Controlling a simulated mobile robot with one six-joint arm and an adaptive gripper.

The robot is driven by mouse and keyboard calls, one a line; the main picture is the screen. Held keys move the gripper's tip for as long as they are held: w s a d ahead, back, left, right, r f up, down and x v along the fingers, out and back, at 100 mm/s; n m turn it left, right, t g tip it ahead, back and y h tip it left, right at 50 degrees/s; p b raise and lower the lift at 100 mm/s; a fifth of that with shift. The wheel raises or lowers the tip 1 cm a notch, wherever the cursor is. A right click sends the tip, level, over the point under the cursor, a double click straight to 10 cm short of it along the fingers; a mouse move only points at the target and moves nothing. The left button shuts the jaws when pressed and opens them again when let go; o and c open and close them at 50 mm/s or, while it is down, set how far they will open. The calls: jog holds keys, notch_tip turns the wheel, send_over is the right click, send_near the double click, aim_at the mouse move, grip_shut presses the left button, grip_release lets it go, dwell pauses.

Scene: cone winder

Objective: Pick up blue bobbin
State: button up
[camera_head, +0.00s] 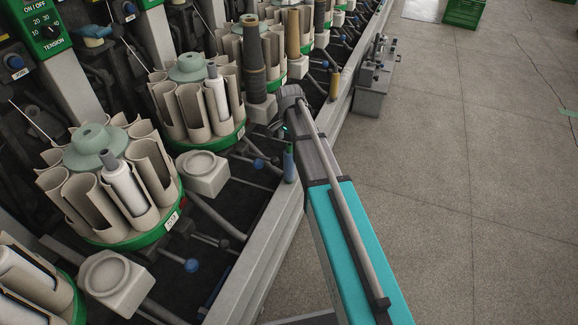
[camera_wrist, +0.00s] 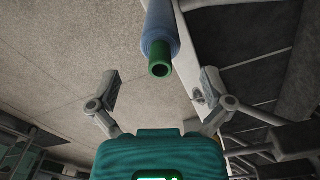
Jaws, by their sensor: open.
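The blue bobbin (camera_wrist: 159,30) shows in the wrist view at the top middle, a pale blue cylinder with a green core end facing the camera. In the head view the blue bobbin (camera_head: 289,164) stands near the winder's front edge, close to the end of my arm. My gripper (camera_wrist: 159,84) is open, its two fingers spread to the left and right below the bobbin's near end in the wrist view. Nothing is between the fingertips. In the head view my gripper is mostly hidden by my arm.
The winder's front rail (camera_head: 265,240) runs diagonally beside the bobbin. Round magazines (camera_head: 125,240) with beige pockets and some white bobbins line the machine. A yellowish bobbin (camera_head: 334,85) stands farther along the edge. A grey box unit (camera_head: 370,98) is beyond. The floor (camera_head: 480,190) at right is mostly clear.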

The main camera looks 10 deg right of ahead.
aim_at(289, 151)
jog(key=shift+f+b, duration=2.15)
jog(key=shift+f, duration=0.2)
jog(key=c, duration=1)
jog(key=shift+r, duration=0.1)
jog(key=shift+r+p, duration=0.95)
jog(key=shift+p, duration=0.1)
jog(key=shift+s+d+r+p, duration=1.55)
jog(key=shift+s+r+p, duration=0.2)
jog(key=shift+r+p, duration=0.1)
jog(key=shift+s+d+r+p, duration=1.6)
jog(key=shift+s+r+p, duration=0.1)
jog(key=shift+r+p, duration=0.1)
jog(key=shift+s+d+r+p, duration=1.55)
jog(key=shift+s+r+p, duration=0.2)
jog(key=shift+r+p, duration=0.1)
